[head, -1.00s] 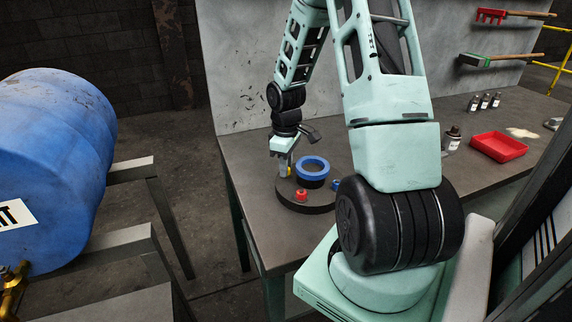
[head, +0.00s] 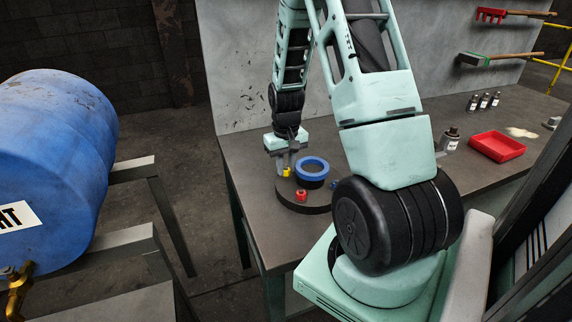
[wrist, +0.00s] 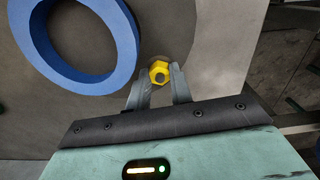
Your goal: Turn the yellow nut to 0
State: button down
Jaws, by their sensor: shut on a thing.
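The yellow nut (head: 287,171) is a small hexagonal nut on a dark round plate (head: 305,207) on the bench. In the wrist view, the yellow nut (wrist: 159,72) shows a grey stud in its middle. My gripper (wrist: 160,84) is shut on it, with one finger on each side. In the head view, my gripper (head: 286,168) points down at the plate's far left edge. No 0 mark or scale can be made out in either view.
A blue ring (head: 312,169) stands on the plate, close to my gripper. A red nut (head: 301,195) is at the plate's front, and a small blue piece (head: 333,184) shows at its right. A red tray (head: 497,146) and bottles stand farther right. A blue barrel (head: 50,165) is at left.

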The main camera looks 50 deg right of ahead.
aim_at(286, 169)
jog(key=shift+m, duration=0.5)
jog(key=c, duration=1.2)
grip_release()
jog(key=shift+c, duration=0.2)
notch_tip(286, 169, up, 18)
jog(key=shift+f+b, duration=0.25)
jog(key=shift+b, duration=0.15)
